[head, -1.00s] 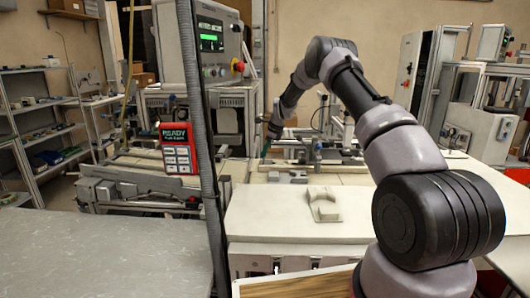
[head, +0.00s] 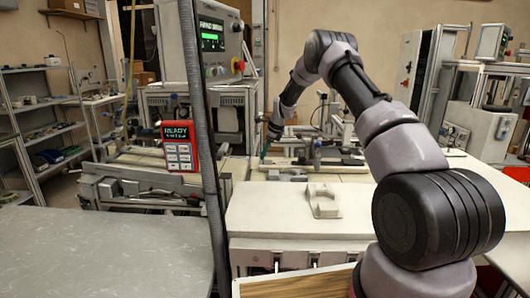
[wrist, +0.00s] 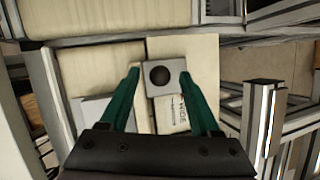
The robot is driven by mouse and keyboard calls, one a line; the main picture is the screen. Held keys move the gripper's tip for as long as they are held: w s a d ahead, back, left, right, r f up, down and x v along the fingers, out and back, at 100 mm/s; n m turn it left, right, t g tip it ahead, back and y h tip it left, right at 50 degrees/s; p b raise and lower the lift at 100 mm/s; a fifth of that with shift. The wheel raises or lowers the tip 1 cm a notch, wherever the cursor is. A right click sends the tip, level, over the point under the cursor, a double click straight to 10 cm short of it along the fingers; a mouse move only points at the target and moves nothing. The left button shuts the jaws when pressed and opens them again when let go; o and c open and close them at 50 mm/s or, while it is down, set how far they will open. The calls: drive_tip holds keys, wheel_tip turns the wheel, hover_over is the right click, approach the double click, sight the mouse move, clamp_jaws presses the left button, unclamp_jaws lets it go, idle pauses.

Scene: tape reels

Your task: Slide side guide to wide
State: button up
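A light grey block with a dark round knob (wrist: 161,76), which looks like the side guide, sits near the middle of the wrist view on a cream surface. Printed lettering, seemingly "WIDE" (wrist: 184,112), shows just below it, partly covered by my right finger. My gripper (wrist: 161,80) has its two teal fingers spread, one on each side of the block. Narrow gaps seem to show between fingers and block, so it looks open; contact is hard to judge. In the head view my gripper (head: 265,152) is small, pointing down over the bench, and the guide cannot be made out.
A cream block with a curved cutout (head: 322,201) lies on the near bench top (head: 285,218). A red READY panel (head: 179,147) and a machine control box (head: 214,42) stand left of my arm. In the wrist view, metal rails (wrist: 260,125) run at right.

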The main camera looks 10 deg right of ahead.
drive_tip(key=shift+r, duration=0.1)
drive_tip(key=v, duration=1)
drive_tip(key=shift+r, duration=0.25)
drive_tip(key=shift+s+d, duration=0.1)
drive_tip(key=shift+s, duration=0.05)
drive_tip(key=s+d+r+n+t, duration=0.25)
drive_tip(key=s+r+n, duration=0.65)
drive_tip(key=s+r, duration=1.35)
drive_tip(key=s+d+n+t+h, duration=0.1)
drive_tip(key=s+n, duration=0.8)
drive_tip(key=s, duration=1.8)
drive_tip(key=shift+d+r, duration=0.4)
drive_tip(key=shift+d, duration=0.4)
